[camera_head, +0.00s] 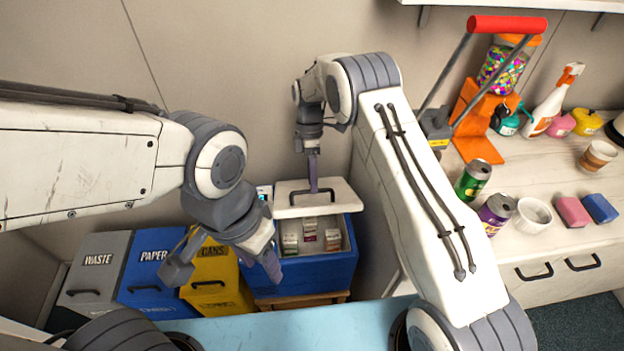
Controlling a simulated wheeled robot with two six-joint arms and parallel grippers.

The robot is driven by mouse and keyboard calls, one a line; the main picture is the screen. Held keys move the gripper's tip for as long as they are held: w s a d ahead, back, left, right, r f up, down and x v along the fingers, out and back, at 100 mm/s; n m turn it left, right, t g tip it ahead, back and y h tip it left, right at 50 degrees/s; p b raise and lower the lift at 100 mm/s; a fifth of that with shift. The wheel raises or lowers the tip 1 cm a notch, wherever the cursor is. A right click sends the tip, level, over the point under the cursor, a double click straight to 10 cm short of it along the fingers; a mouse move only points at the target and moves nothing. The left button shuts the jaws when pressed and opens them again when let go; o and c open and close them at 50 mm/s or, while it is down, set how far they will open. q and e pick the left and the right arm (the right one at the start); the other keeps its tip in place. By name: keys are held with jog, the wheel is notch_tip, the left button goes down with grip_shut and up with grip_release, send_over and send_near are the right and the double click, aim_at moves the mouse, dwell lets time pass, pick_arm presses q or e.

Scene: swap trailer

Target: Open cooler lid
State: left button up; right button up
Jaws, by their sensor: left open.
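The blue cooler (300,278) stands on a low wooden stand near the wall. Its white lid (338,199) is partly raised at the back, and several small packs (310,235) show inside the open front. The dark lid handle (309,192) is on the lid's upper face. My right gripper (313,182) reaches down to this handle and appears shut on it, with its fingers seen edge-on. My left gripper (226,266) is open and empty, in front of the yellow bin and left of the cooler.
Waste (92,262), paper (150,262) and cans (212,272) bins stand left of the cooler. The counter (490,172) at right holds cans, a bowl, sponges, a spray bottle and a candy dispenser. A light blue surface (290,328) lies in front.

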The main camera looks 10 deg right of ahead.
jog(key=shift+r, duration=0.15)
dwell(0.3)
jog(key=b+v, duration=0.1)
jog(key=v, duration=0.9)
jog(key=shift+r+b, duration=0.15)
jog(key=shift+b, duration=0.25)
jog(key=shift+w, duration=0.1)
